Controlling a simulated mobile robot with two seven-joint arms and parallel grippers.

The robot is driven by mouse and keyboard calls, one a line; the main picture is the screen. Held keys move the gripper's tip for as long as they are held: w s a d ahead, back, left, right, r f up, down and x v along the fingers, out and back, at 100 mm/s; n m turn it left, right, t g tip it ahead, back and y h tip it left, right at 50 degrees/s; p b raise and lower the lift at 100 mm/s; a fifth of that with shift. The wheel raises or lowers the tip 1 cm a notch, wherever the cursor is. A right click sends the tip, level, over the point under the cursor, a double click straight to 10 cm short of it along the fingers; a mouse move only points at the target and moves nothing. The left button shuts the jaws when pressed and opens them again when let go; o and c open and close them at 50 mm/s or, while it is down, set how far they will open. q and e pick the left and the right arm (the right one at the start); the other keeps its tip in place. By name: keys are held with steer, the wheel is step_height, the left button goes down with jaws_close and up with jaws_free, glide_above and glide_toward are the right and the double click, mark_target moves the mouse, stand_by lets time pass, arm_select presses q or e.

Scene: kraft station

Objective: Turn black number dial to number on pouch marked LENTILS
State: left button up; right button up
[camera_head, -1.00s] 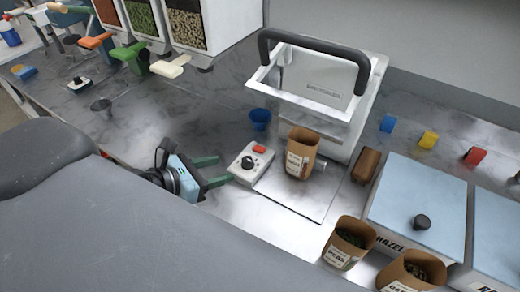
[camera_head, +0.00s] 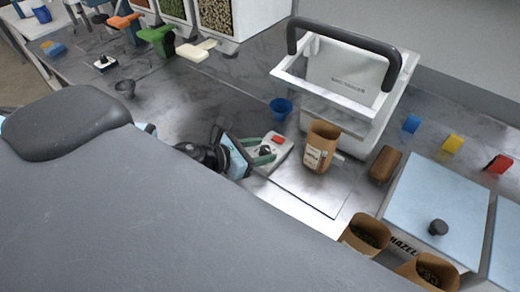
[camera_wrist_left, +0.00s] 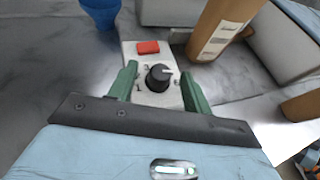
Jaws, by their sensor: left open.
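The black number dial (camera_head: 265,151) sits on a white control box (camera_head: 281,157) with a red button (camera_head: 278,140). It also shows in the left wrist view (camera_wrist_left: 158,78), its white pointer line toward the upper right; a few small digits ring it. My left gripper (camera_head: 260,154) is open, its green fingers on either side of the dial; I cannot tell whether they touch it. A brown paper pouch (camera_head: 319,147) stands upright behind the box; its label is too small to read. Other brown pouches (camera_head: 366,235) stand at the front right. My right gripper is not in view.
A white sealer-like machine (camera_head: 345,110) with a dark handle stands behind the pouch. A blue cup (camera_head: 281,108) is beside it. A brown block (camera_head: 385,164) and a lidded bin (camera_head: 435,205) lie to the right. Dispensers stand at the back left.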

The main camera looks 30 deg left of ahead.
arm_select(q)
steer(key=shift+w+d+f, duration=0.1)
steer(key=shift+w, duration=0.1)
steer(key=c, duration=0.9)
steer(key=shift+c, duration=0.2)
